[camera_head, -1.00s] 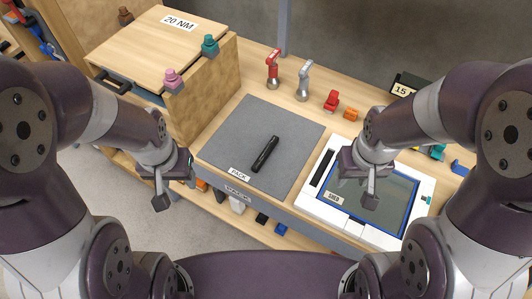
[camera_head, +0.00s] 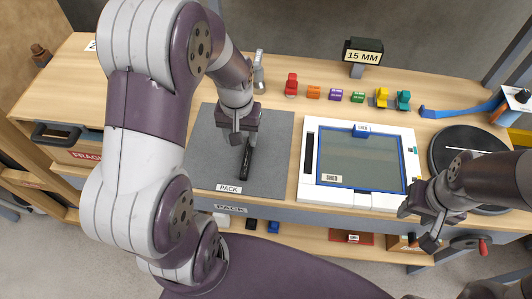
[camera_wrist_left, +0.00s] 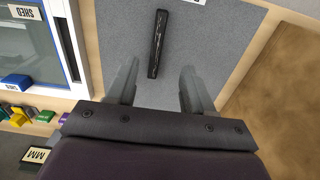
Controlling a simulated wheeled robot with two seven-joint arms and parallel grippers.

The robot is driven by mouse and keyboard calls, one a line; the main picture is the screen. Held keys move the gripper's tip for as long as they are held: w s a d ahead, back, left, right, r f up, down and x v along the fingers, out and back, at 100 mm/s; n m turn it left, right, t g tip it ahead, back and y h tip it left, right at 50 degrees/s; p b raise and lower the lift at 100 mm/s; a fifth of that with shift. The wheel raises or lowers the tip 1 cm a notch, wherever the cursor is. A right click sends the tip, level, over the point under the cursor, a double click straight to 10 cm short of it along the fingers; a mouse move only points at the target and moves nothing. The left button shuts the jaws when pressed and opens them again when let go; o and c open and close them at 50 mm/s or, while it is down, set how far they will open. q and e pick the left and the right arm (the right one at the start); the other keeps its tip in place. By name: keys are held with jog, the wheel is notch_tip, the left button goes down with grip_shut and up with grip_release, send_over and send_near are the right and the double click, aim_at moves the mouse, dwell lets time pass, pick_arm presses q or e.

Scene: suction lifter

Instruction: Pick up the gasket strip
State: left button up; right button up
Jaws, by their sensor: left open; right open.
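A slim black strip, apparently the gasket strip (camera_head: 246,160), lies on the grey mat (camera_head: 275,135) marked PACK. The strip also shows in the left wrist view (camera_wrist_left: 158,43), lying beyond the fingertips and roughly in line with the gap. My left gripper (camera_head: 243,138) is over the mat at the strip's far end; it is open and empty, with its fingers apart in the wrist view (camera_wrist_left: 158,85). My right gripper (camera_head: 418,228) is open and empty, at the table's front edge near the white frame's right corner.
A white frame with a blue-edged glass panel (camera_head: 360,160) stands right of the mat. A black round plate (camera_head: 470,150) is farther right. Several small coloured parts and a 15 MM sign (camera_head: 362,52) line the back. A wooden box marked FRAGILE (camera_head: 80,150) is left.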

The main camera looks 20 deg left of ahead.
pick_arm(q)
send_over(246, 163)
jog(key=f, duration=0.6)
jog(key=shift+s+f, duration=0.25)
jog(key=shift+f, duration=0.05)
jog(key=f, duration=0.5)
jog(key=shift+w+f+p, duration=0.25)
jog(key=shift+f+p, duration=0.1)
jog(key=shift+p, duration=0.05)
grip_shut()
